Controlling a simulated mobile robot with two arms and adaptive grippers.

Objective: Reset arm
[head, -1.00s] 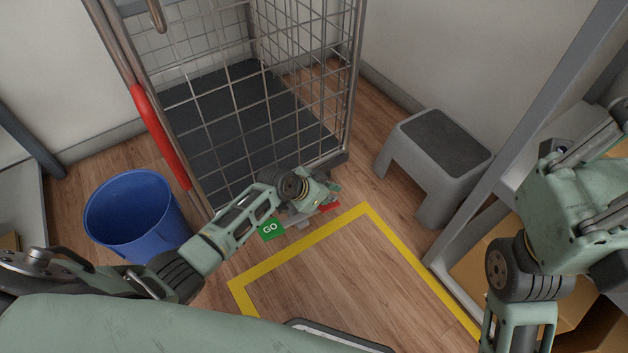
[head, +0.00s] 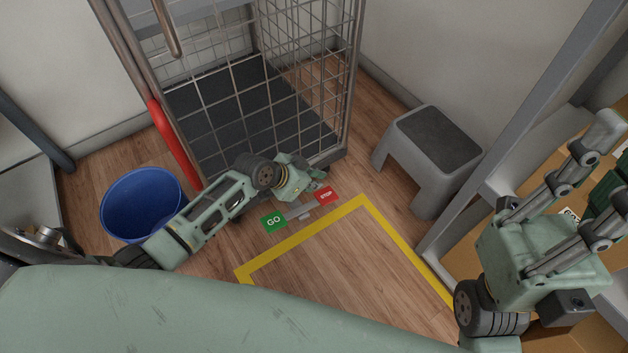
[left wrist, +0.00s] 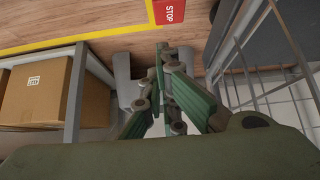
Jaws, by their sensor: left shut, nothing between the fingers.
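My left gripper (head: 320,178) is over the floor in front of the wire cage, just above the red STOP sign (head: 327,196) in the head view. In the left wrist view its fingers (left wrist: 164,52) come together, empty. My right gripper (head: 612,165) is at the right edge in front of the shelving, partly cut off; its fingertips do not show clearly. The green GO sign (head: 273,221) lies beside the STOP sign. The STOP sign also shows at the top of the left wrist view (left wrist: 169,11).
The wire cage (head: 222,110) stands at the back, a blue bin (head: 142,207) to its left. A grey step stool (head: 397,138) is to its right. Shelving (head: 490,150) with cardboard boxes (left wrist: 36,92) stands at the right. The yellow-taped floor area (head: 340,245) is largely clear.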

